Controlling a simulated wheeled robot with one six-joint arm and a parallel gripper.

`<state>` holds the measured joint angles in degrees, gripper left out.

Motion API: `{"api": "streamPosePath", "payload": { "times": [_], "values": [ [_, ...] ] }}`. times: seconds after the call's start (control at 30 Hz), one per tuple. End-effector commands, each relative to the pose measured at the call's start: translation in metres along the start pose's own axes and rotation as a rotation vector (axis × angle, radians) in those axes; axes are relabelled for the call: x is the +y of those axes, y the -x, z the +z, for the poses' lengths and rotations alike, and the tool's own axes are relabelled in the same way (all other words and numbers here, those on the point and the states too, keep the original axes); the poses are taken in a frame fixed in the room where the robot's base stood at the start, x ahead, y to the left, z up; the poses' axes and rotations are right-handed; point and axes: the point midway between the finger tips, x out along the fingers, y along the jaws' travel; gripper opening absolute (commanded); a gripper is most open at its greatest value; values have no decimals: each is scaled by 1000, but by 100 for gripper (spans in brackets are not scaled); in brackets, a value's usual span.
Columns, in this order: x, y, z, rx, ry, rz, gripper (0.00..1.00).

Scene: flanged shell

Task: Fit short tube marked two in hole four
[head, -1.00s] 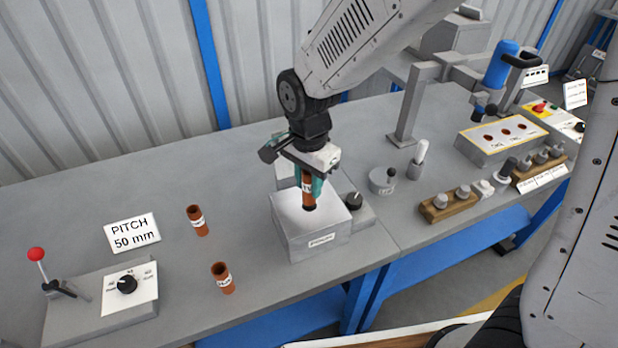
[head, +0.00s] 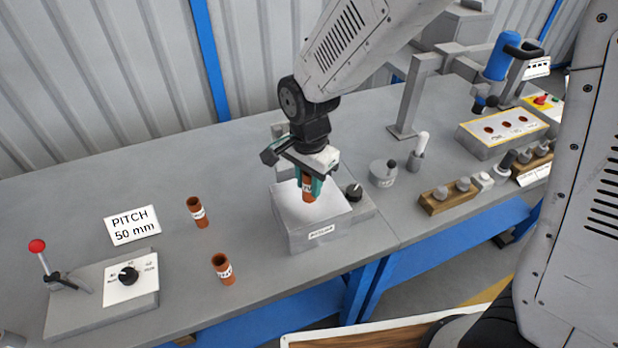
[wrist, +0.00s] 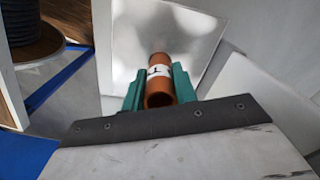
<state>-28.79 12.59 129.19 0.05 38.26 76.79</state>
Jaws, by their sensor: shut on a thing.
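My gripper (head: 309,187) is shut on a short orange-brown tube (head: 308,194). It holds the tube roughly upright over the pale top of a grey box (head: 318,236). I cannot tell whether the tube's lower end touches the box. In the wrist view the tube (wrist: 159,85) sits between the green fingers, with a white label whose mark I cannot read for sure.
A "PITCH 50 mm" sign (head: 132,225) and a red-knobbed lever panel (head: 100,297) are at left. A round grey pot (head: 383,174), a wooden holder (head: 447,197) and a blue press-like tool (head: 500,58) are at right. The bench between tubes and box is clear.

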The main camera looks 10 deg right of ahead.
Motion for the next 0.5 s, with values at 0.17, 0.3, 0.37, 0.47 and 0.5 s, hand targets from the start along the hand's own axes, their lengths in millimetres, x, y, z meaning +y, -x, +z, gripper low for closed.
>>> {"api": "streamPosePath", "payload": {
  "times": [0.17, 0.3, 0.37, 0.47, 0.5],
  "values": [
    [0, -4, 0, 0, 0, -1, 0],
    [0, -8, 0, 0, 0, -1, 0],
    [0, -9, 0, 0, 0, -1, 0],
    [0, -12, 0, 0, 0, 0, 0],
    [0, -13, 0, 0, 0, 0, 0]
  ]
}}
